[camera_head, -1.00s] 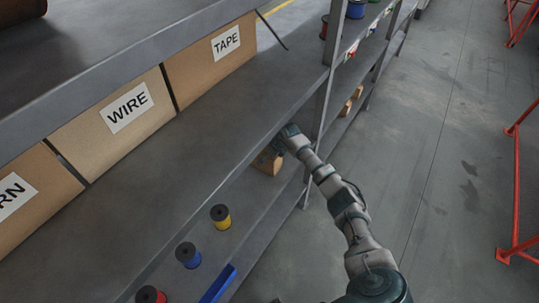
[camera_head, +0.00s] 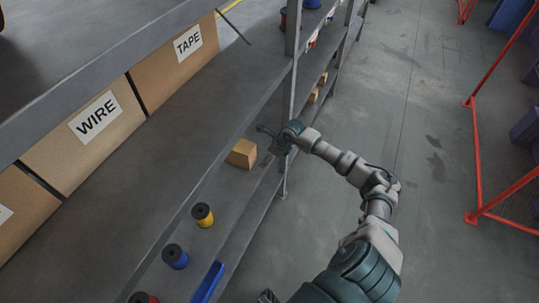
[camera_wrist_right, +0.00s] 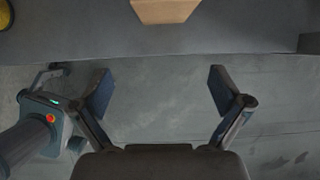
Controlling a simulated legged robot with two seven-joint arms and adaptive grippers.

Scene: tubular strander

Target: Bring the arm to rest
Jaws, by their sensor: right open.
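My right gripper (camera_head: 264,143) is open at the front edge of the lower shelf (camera_head: 228,190) in the head view. A small brown box (camera_head: 241,153) stands on that shelf, just left of the gripper and apart from it. In the right wrist view, my right gripper (camera_wrist_right: 160,85) shows two spread fingers with nothing between them. The box (camera_wrist_right: 165,10) is beyond the fingertips at the top edge, partly cut off. My right arm reaches up from the bottom of the head view. I cannot make out my left gripper.
Yellow (camera_head: 203,215) and blue (camera_head: 175,256) spools and a blue bin (camera_head: 208,283) are on the lower shelf. A shelf upright (camera_head: 290,100) rises behind the gripper. Boxes marked WIRE (camera_head: 85,135) and TAPE (camera_head: 173,60) stand above. Floor (camera_head: 425,120) at right is clear up to a red frame (camera_head: 477,150).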

